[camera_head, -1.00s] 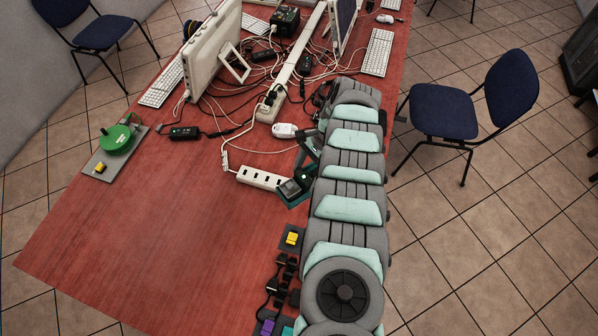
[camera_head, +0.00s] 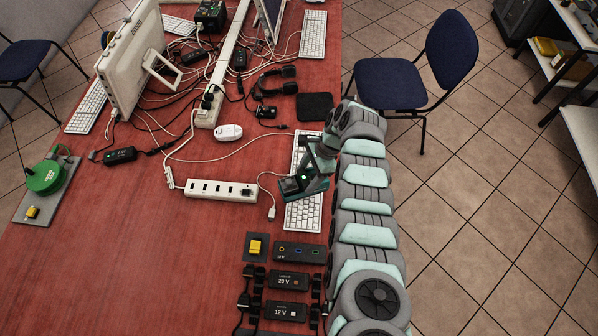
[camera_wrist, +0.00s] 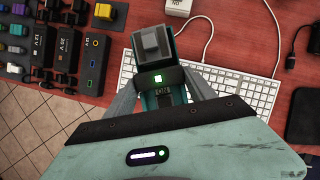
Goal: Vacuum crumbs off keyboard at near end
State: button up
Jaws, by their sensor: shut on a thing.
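The near white keyboard (camera_head: 303,213) lies on the red table, partly hidden under my gripper and arm. In the wrist view the keyboard (camera_wrist: 240,90) stretches out behind the held tool. My gripper (camera_head: 313,178) is shut on a small dark grey and teal hand vacuum (camera_head: 290,185). In the wrist view the vacuum (camera_wrist: 153,45) sits between my grey fingers and shows a lit green light and the word ON. The vacuum is over the keyboard's middle left edge; I cannot tell whether it touches the keys. Crumbs are too small to make out.
A white power strip (camera_head: 220,190) and a loose white cable plug (camera_head: 271,213) lie left of the keyboard. Dark voltage boxes (camera_head: 287,281) stand nearer. Headphones (camera_head: 275,81) and a black pad (camera_head: 314,107) lie beyond. The table's left middle is clear.

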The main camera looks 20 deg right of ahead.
aim_at(310, 172)
jog(key=shift+d+f, duration=0.35)
jog(key=shift+d, duration=0.1)
notch_tip(310, 172, down, 6)
jog(key=b, duration=0.6)
jog(key=shift+a+r, duration=0.1)
jog(key=shift+r, duration=0.1)
jog(key=shift+w+d+b, duration=0.3)
jog(key=shift+w+b, duration=0.35)
jog(key=shift+b, duration=1.05)
jog(key=shift+w+d+b, duration=0.3)
jog(key=shift+w+b, duration=0.3)
jog(key=shift+b, duration=1.1)
jog(key=shift+r, duration=0.15)
notch_tip(310, 172, up, 7)
jog(key=p, duration=0.7)
